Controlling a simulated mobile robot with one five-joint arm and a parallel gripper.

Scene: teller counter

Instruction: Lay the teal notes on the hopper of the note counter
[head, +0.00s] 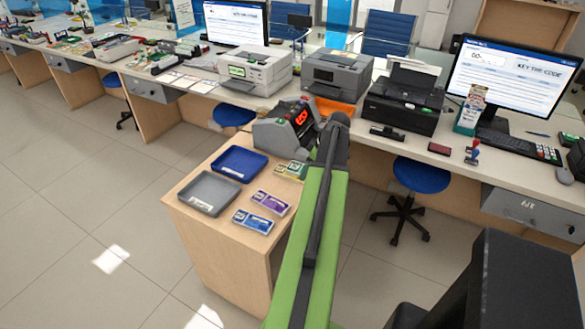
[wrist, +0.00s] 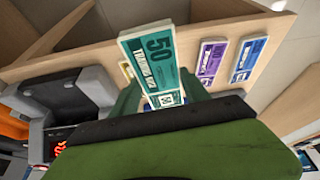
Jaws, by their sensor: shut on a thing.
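The teal notes (wrist: 152,58), marked 50, are between the fingers of my gripper (wrist: 158,90) in the wrist view and jut out past the fingertips. The gripper is shut on them. In the head view, my arm hides the gripper; a teal and yellowish patch of notes (head: 291,171) shows left of the arm. The note counter (head: 285,127) is grey with a red lit display and stands at the back of the small wooden table. It also shows at the left of the wrist view (wrist: 68,97), apart from the notes. I cannot make out its hopper clearly.
A blue tray (head: 239,164) and a grey tray (head: 208,193) lie on the table (head: 190,222). Purple notes (head: 270,203) and blue notes (head: 253,221) lie near its front edge. Printers (head: 338,75) and an orange tray (head: 331,107) stand on the counter behind.

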